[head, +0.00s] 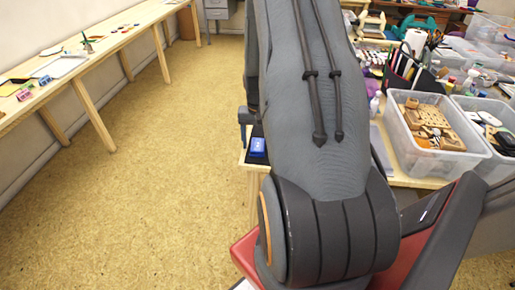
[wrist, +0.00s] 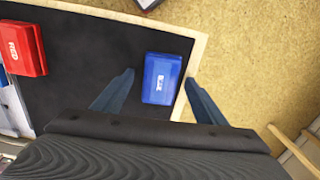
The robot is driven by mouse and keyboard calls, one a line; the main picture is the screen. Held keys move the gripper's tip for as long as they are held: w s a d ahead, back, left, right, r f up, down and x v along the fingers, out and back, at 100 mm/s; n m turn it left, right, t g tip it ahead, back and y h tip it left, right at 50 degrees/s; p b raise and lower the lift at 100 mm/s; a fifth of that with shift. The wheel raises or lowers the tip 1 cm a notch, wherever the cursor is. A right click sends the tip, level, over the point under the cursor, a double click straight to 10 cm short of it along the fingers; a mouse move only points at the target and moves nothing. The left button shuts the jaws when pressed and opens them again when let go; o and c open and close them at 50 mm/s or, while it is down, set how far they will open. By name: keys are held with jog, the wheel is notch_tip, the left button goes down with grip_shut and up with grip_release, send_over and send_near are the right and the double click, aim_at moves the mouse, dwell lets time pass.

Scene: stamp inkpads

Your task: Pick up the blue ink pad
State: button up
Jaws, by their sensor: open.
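The blue ink pad (wrist: 161,79) is a small blue box with a white label, lying on a black mat (wrist: 95,50) near the table's edge in the wrist view. It also shows in the head view (head: 257,147), just left of my arm. My gripper (wrist: 158,88) is open, with one finger on each side of the blue pad in the picture. The pad lies nearer the right finger. I cannot tell how high the fingers are above it. In the head view my arm hides most of the gripper.
A red ink pad (wrist: 24,47) lies on the mat to the left. The wooden table edge (wrist: 196,60) runs just right of the blue pad, with floor beyond. In the head view, clear bins (head: 437,150) of wooden pieces and other items stand right of my arm.

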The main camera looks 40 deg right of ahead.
jog(key=shift+c, duration=0.2)
jog(key=c, duration=1.1)
jog(key=shift+r, duration=0.1)
